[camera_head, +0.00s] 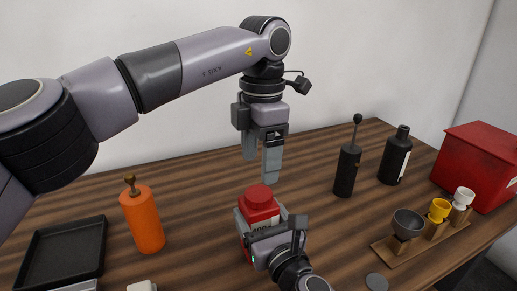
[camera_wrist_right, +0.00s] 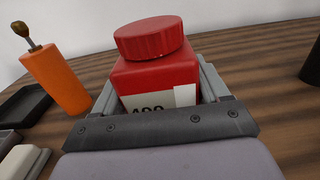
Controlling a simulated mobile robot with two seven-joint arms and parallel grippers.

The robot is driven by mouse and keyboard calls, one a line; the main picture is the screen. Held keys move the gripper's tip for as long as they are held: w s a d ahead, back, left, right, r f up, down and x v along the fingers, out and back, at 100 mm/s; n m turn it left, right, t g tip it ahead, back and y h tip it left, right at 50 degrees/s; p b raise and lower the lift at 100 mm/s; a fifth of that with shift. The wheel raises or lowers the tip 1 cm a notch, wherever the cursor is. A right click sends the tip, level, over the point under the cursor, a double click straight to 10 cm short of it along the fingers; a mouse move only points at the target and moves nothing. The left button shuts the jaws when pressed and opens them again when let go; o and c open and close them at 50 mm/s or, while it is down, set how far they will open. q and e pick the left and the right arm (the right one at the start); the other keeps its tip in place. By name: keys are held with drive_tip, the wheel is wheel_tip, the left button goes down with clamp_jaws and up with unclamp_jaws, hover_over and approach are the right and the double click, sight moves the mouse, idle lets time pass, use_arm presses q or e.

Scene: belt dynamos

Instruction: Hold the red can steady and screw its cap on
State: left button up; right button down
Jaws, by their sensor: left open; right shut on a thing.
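The red can (camera_head: 262,213) stands upright on the wooden table, with a white label on its front. Its round red cap (camera_head: 258,194) sits on top of the can; in the right wrist view the cap (camera_wrist_right: 149,38) looks slightly tilted. I cannot tell how far it is threaded. My right gripper (camera_head: 260,222) is shut on the can's body (camera_wrist_right: 155,80), with a finger on each side. The can's lower part is hidden by the gripper. My left gripper (camera_head: 261,168) is open and empty, pointing down above the cap and apart from it.
An orange bottle (camera_head: 143,218) and a black tray (camera_head: 62,250) stand at left. Two black bottles (camera_head: 346,170) (camera_head: 395,155) and a red box (camera_head: 480,165) stand at right. A wooden rack (camera_head: 420,243) holds small cups. A grey disc (camera_head: 377,282) lies at the front.

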sight(258, 193)
use_arm(q)
drive_tip(key=n, duration=0.6)
drive_tip(key=shift+r+n, duration=0.15)
drive_tip(key=shift+n, duration=0.15)
drive_tip(key=n, duration=0.6)
drive_tip(key=shift+r, duration=0.15)
drive_tip(key=n, duration=0.6)
drive_tip(key=shift+a+r+n, duration=0.1)
drive_tip(key=shift+r+n, duration=0.1)
drive_tip(key=shift+n, duration=0.1)
drive_tip(key=n, duration=0.4)
drive_tip(key=shift+s+r, duration=0.1)
drive_tip(key=n, duration=0.3)
drive_tip(key=shift+f, duration=4)
